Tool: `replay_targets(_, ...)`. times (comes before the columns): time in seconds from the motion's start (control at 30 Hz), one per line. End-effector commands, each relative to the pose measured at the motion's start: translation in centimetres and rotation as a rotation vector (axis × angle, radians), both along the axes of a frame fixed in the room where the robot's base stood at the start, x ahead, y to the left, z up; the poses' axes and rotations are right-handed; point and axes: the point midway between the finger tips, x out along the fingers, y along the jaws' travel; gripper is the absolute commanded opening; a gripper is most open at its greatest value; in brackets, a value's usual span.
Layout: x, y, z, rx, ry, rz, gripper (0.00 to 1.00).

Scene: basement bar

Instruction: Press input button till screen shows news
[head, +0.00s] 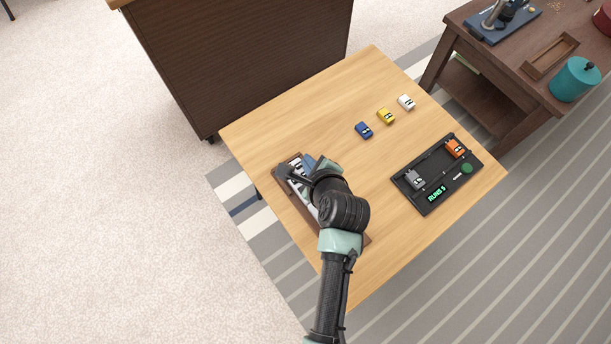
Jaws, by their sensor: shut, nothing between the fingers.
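My gripper (287,172) is shut and empty at the upper left end of a brown tray (367,240) on the light wooden table. My wrist and arm cover much of this tray; some white and grey pieces show in it, too small to make out. I cannot tell whether my gripper touches them. A black device (428,206) lies at the table's right side, apart from my gripper. Its small screen (437,194) shows green text that looks like "RUNS 5". A round green button (467,168) sits near its right end. No screen showing news and no labelled input button is visible.
Blue (363,130), yellow (386,116) and white (406,102) toy cars stand in a row on the table. Grey (415,179) and orange (455,148) cars sit on the black device. A dark side table (497,82) stands at upper right. The table's middle is clear.

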Motion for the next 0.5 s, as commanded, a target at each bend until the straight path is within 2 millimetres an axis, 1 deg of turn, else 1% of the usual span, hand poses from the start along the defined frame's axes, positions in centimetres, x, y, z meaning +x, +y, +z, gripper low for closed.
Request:
replay_targets(0.03, 0.0, 0.0, -1.5, 0.0, 0.0, 0.0, 0.0)
replay_targets(0.2, 0.0, 0.0, -3.1, 0.0, 0.002, 0.001, 0.0)
replay_targets(0.33, 0.0, 0.0, -3.8, -0.001, 0.0, 0.001, 0.0)
replay_targets(0.5, 0.0, 0.0, -3.8, -0.001, 0.0, 0.001, 0.0)
